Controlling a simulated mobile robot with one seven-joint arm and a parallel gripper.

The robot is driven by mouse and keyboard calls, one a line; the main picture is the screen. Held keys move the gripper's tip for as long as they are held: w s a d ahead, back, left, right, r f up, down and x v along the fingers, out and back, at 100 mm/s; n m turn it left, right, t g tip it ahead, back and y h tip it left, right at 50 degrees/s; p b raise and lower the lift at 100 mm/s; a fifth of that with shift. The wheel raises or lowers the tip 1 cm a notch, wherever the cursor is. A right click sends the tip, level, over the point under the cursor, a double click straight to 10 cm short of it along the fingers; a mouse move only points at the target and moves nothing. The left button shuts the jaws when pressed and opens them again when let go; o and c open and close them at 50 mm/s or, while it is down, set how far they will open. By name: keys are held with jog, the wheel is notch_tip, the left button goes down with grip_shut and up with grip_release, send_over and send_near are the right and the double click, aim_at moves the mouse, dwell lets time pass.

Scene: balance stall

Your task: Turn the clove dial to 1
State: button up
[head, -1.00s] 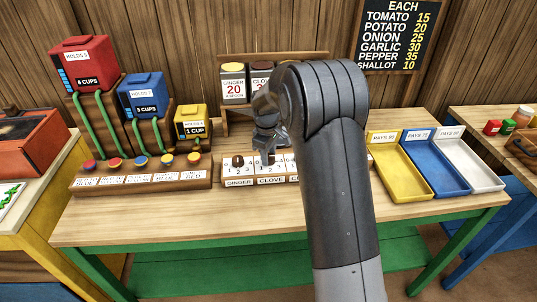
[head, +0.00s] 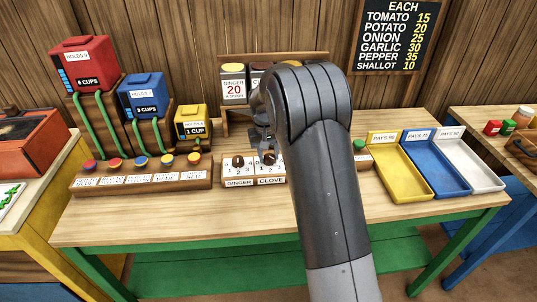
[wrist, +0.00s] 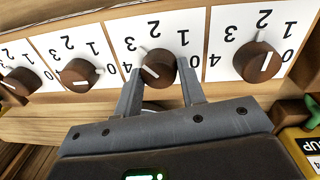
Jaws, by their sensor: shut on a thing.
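The clove dial (wrist: 157,68) is a round brown knob with white marks on a white card numbered 0 to 4. In the wrist view my gripper (wrist: 159,78) has one finger on each side of this knob and is shut on it. A white tick beside the knob lies near the 2 and 3; the exact setting is hard to tell. In the head view the clove dial (head: 269,158) is partly covered by my gripper (head: 264,146), above the CLOVE label (head: 271,181).
The ginger dial (wrist: 257,61) is close beside it; in the head view it is left of clove (head: 238,161). More dials (wrist: 82,73) line the other side. Jars on a rack (head: 233,85) stand behind. My arm hides the panel's right part. Trays (head: 402,192) lie right.

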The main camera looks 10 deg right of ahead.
jog(key=m, duration=0.4)
jog(key=shift+m, duration=0.3)
jog(key=m, duration=0.3)
jog(key=shift+m+g, duration=0.4)
jog(key=m, duration=0.4)
jog(key=shift+d, duration=0.1)
jog(key=shift+m+y, duration=0.3)
jog(key=shift+m, duration=1.9)
jog(key=o, duration=1)
jog(key=shift+w, duration=0.1)
